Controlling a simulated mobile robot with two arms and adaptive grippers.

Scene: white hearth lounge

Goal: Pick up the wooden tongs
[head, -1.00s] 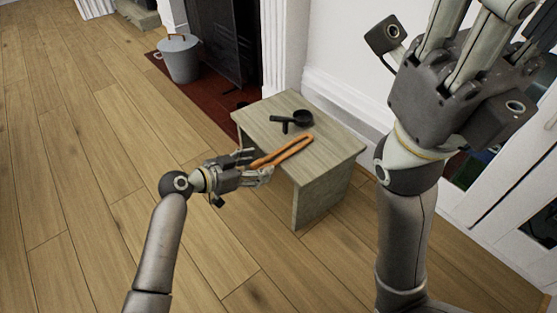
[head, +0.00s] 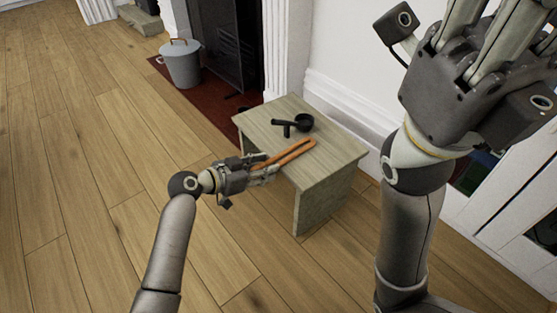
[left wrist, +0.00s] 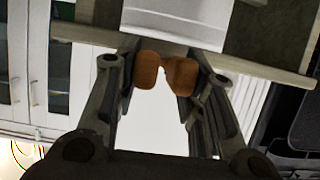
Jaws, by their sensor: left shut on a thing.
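The wooden tongs (head: 294,152) are orange-brown, with two long arms. They reach from my left gripper over the front left part of the small pale wooden table (head: 335,153). My left gripper (head: 262,170) is shut on their near ends. In the left wrist view, the two rounded ends of the tongs (left wrist: 182,76) sit between the fingers (left wrist: 164,70). I cannot tell whether the tongs touch the tabletop. My right gripper (head: 485,45) is raised at the upper right, away from the table; its fingertips are out of frame.
A black pan-like object (head: 303,123) with a handle lies on the table behind the tongs. A grey lidded bucket (head: 181,64) stands by the fireplace (head: 228,40). A white wall is behind the table. The wooden floor (head: 90,170) at left is clear.

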